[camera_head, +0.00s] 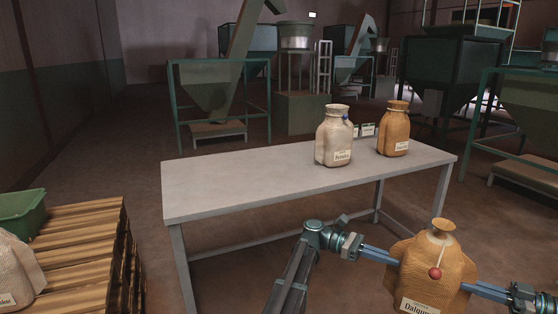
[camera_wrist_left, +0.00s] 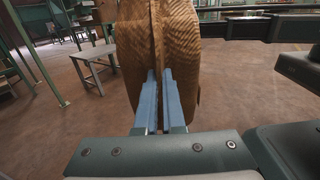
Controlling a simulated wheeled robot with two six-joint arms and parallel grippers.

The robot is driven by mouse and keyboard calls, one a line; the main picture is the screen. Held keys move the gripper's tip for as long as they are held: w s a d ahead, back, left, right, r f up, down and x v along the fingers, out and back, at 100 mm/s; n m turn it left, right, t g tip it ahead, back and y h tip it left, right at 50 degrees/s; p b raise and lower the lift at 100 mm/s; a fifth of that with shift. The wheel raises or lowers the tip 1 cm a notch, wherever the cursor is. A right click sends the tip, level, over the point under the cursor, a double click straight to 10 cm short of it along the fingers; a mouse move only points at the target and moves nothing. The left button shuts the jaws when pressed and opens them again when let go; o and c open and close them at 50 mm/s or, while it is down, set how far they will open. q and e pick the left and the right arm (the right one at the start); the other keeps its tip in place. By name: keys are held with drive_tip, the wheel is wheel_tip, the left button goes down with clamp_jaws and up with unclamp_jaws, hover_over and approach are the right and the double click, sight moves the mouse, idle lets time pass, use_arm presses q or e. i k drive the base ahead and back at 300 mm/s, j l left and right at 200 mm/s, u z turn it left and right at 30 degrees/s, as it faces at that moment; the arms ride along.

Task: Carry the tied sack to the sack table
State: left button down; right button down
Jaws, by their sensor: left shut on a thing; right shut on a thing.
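A tied brown woven sack (camera_head: 432,268) hangs upright between my two grippers in the head view, in front of the table. It has a pale tie, a red round tag and a label that is partly cut off. My left gripper (camera_head: 388,258) is shut on its left side. My right gripper (camera_head: 478,288) is shut on its right side. In the left wrist view the blue fingers of my left gripper (camera_wrist_left: 165,100) pinch a fold of the sack (camera_wrist_left: 140,35). The grey sack table (camera_head: 240,182) stands just beyond, with its right part bearing two sacks.
A pale sack (camera_head: 334,140) and an orange-brown sack (camera_head: 394,132) stand on the table, with small boxes (camera_head: 363,130) between them. The table's left half is bare. A wooden pallet (camera_head: 82,250) with a green bin (camera_head: 22,216) and another sack (camera_head: 18,275) is at left. Hoppers stand behind.

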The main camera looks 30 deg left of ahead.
sight(244, 179)
drive_tip(key=u, duration=1.35)
drive_tip(key=i, duration=0.05)
